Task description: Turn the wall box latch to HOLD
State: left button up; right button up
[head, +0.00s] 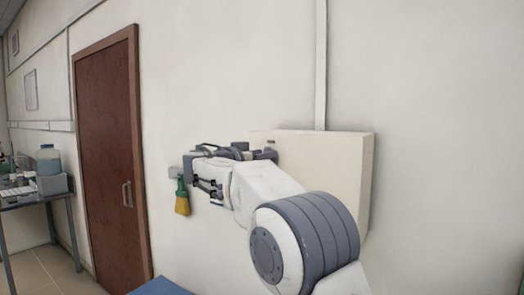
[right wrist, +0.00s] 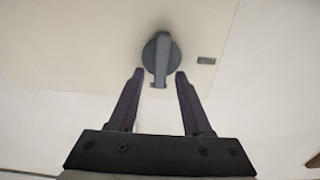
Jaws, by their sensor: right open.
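The cream wall box (head: 335,165) is fixed to the wall, with a conduit running up from its top. Its face (right wrist: 100,50) fills much of the right wrist view. The latch (right wrist: 161,58) is a dark grey round knob with a raised bar handle, which points up and down in that view. A small dark label (right wrist: 206,60) sits to its right, too small to read. My right gripper (right wrist: 159,74) is open, its fingers spread to either side of the bar's lower end, with nothing held. In the head view my right gripper (head: 205,172) and arm hide the latch.
A yellow-green brush-like item (head: 182,196) hangs on the wall left of my right gripper. A brown door (head: 107,150) is further left. A bench (head: 40,200) with a blue container (head: 48,160) stands at the far left.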

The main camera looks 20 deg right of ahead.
grip_shut()
dwell(0.3)
jog(key=n, duration=0.6)
jog(key=w+f+n+b, duration=0.1)
jog(key=n, duration=0.5)
jog(key=a+n+b, duration=0.1)
jog(key=n, duration=0.4)
jog(key=shift+w+f+n, duration=0.2)
jog(key=shift+f+n, duration=0.1)
jog(key=shift+n, duration=0.1)
jog(key=shift+f, duration=0.1)
dwell(0.3)
grip_release()
